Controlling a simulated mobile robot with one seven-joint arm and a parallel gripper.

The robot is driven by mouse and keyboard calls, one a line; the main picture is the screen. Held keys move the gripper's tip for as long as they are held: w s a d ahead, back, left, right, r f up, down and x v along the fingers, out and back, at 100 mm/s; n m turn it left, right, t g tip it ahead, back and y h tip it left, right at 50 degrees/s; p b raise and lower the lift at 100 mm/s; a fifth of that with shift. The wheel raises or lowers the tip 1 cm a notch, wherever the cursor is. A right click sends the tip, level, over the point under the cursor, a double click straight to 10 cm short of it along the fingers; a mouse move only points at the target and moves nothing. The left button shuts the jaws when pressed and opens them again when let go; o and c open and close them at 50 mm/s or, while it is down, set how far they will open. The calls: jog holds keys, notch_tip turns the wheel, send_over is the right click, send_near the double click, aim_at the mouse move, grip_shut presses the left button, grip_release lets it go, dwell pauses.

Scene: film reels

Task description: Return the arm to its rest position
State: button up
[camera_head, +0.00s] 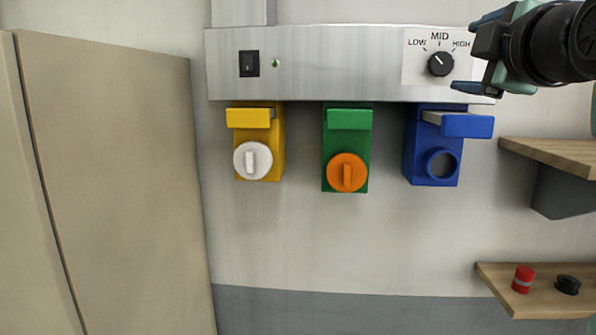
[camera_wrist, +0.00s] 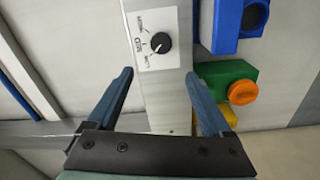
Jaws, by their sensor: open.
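My gripper (camera_head: 467,56) is at the upper right of the head view, in front of the panel's right end by the black dial (camera_head: 440,64) marked LOW, MID and HIGH. In the wrist view my gripper (camera_wrist: 160,75) has its two blue fingers spread wide with nothing held between them. The dial (camera_wrist: 160,43) shows beyond the fingertips, apart from them. The grey metal panel (camera_head: 320,62) also carries a black switch (camera_head: 249,63) and a small green light (camera_head: 275,63). Most of my arm is outside the head view.
Below the panel hang a yellow box (camera_head: 270,140) with a white knob, a green box (camera_head: 347,140) with an orange knob, and a blue box (camera_head: 420,150) with a round opening. Wooden shelves are at right; the lower (camera_head: 500,275) holds red and black pieces. A beige cabinet (camera_head: 120,180) stands left.

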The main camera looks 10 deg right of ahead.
jog(key=s+a+f+m+t+y+b, duration=0.1)
jog(key=a+f+m+t+b, duration=0.25)
jog(key=a, duration=0.55)
jog(key=s+a+f+m+t+y+b, duration=0.2)
jog(key=a+f, duration=0.3)
jog(key=a, duration=0.5)
jog(key=s+a+f+m+t+b, duration=0.3)
jog(key=s+a+m, duration=0.4)
jog(key=s, duration=0.7)
jog(key=shift+s+a+f+t+y, duration=0.25)
jog(key=shift+s+a+t+y, duration=0.25)
jog(key=shift+a, duration=0.65)
